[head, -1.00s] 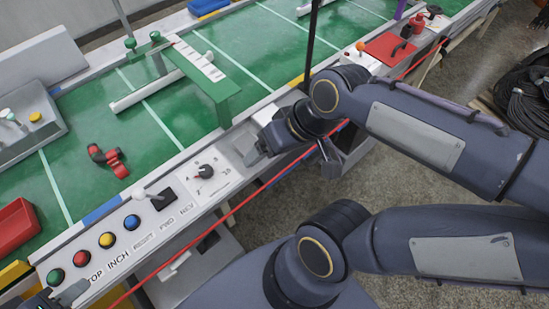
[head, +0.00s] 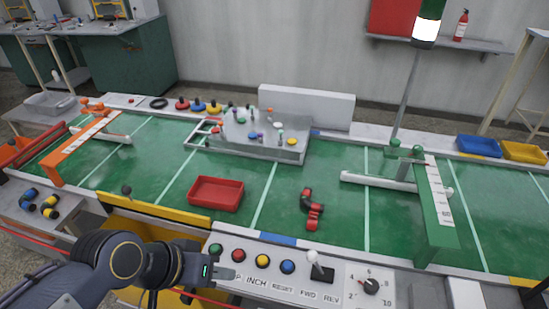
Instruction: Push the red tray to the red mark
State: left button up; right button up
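The red tray (head: 216,193) is a shallow, empty-looking open box on the green belt (head: 262,200), left of the middle of the head view. It lies just beyond the yellow front edge strip. I cannot make out a red mark on the belt. My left gripper (head: 232,273) comes in from the lower left and is over the front control panel, close to the row of buttons. It is nearer to me than the tray and apart from it. I cannot tell whether its fingers are open. My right gripper is out of view.
A red and black hose-like piece (head: 311,209) lies right of the tray. A grey fixture board (head: 250,135) with coloured knobs stands behind it. An orange gate (head: 82,148) is at left, a green gate (head: 434,208) at right. A lever (head: 314,262) sticks up from the panel.

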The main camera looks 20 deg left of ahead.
aim_at(224, 194)
jog(key=j+z, duration=0.4)
jog(key=k+j+z, duration=0.15)
jog(key=j+z, duration=0.25)
jog(key=j, duration=0.1)
